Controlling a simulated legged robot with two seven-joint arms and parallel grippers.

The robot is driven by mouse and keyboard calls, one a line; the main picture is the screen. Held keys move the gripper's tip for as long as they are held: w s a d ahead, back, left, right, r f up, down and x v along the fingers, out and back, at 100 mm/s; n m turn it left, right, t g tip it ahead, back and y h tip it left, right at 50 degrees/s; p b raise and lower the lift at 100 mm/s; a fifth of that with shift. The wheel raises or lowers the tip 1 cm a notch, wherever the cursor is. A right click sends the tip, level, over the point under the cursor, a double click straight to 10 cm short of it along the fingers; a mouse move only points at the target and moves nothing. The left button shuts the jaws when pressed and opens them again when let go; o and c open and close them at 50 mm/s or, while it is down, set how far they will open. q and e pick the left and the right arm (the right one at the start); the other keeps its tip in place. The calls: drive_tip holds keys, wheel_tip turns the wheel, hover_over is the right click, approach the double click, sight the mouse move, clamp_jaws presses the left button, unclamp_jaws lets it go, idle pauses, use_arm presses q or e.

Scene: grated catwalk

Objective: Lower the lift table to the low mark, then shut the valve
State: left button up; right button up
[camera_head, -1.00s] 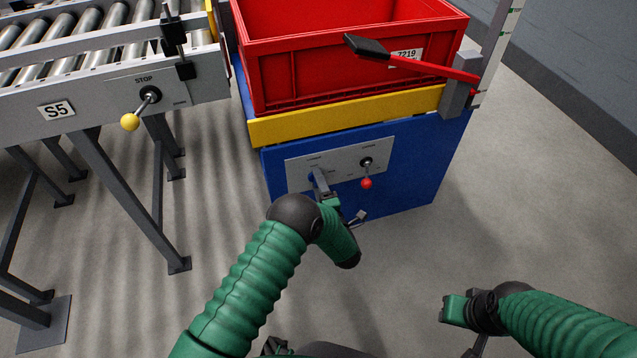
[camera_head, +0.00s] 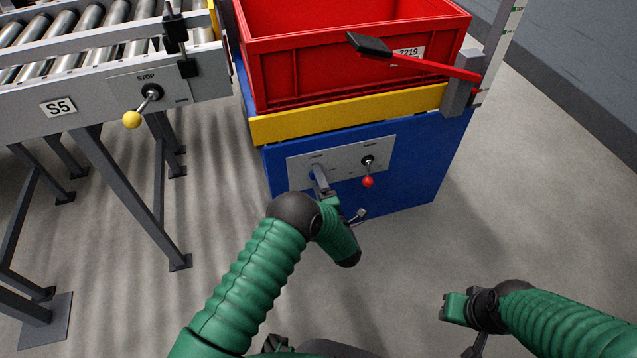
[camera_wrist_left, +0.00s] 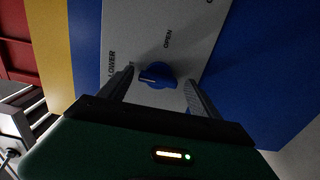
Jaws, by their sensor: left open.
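The lift table has a yellow top frame (camera_head: 350,115) over a blue body (camera_head: 420,165). Its grey panel (camera_head: 345,152) carries a blue valve knob (camera_wrist_left: 157,76), with "LOWER" and "OPEN" lettering near it in the left wrist view. My left gripper (camera_head: 320,180) is at the panel; in the left wrist view its open fingers (camera_wrist_left: 159,80) stand on either side of the knob. I cannot tell whether they touch it. A marked scale post (camera_head: 508,35) rises at the table's right; I cannot tell which mark is low. My right gripper (camera_head: 455,308) is low at right, away from the table.
A red crate (camera_head: 330,70) sits on the table. A red bar with a black grip (camera_head: 370,46) crosses its front. A red-ball lever (camera_head: 368,181) is on the panel. A roller conveyor (camera_head: 90,85) with a yellow-knobbed STOP lever (camera_head: 132,119) stands left. Floor at right is clear.

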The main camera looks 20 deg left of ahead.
use_arm(q)
drive_tip(key=p+v, duration=0.7)
drive_tip(key=v, duration=0.9)
drive_tip(key=shift+s+d, duration=0.3)
